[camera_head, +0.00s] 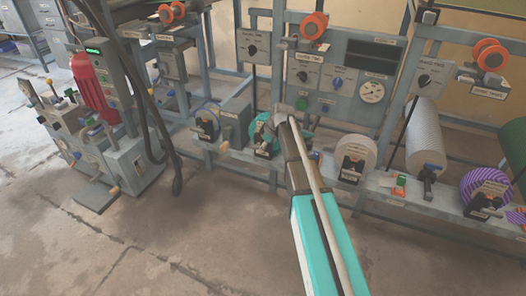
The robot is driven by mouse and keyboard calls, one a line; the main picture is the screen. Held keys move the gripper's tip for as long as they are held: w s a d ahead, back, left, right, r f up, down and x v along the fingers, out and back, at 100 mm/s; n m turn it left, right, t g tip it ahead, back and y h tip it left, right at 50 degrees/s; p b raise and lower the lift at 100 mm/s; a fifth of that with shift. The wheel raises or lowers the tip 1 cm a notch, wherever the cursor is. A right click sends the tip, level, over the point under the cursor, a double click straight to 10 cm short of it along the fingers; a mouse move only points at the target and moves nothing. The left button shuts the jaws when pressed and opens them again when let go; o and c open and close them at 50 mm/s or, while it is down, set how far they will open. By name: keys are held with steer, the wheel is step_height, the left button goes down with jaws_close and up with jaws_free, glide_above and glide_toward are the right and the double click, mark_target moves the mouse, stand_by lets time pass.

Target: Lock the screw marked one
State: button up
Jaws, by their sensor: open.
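My gripper (284,112) is at the end of my teal and dark arm, in front of the middle of the machine. It is small in the picture and shows as open, with nothing seen held in it. It overlaps the view of a teal roll (262,129), and I cannot tell whether they touch. I cannot make out which part is the screw marked one. The small labels on the machine are too small to read. Parts of the machine behind my arm are hidden.
Grey control panels with black knobs, a gauge (371,91) and orange wheels (314,26) stand behind. A red extinguisher (94,88) stands left. The front floor is clear.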

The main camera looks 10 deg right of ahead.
steer(key=shift+w+a+f, duration=0.1)
steer(key=shift+f, duration=0.2)
jaws_close()
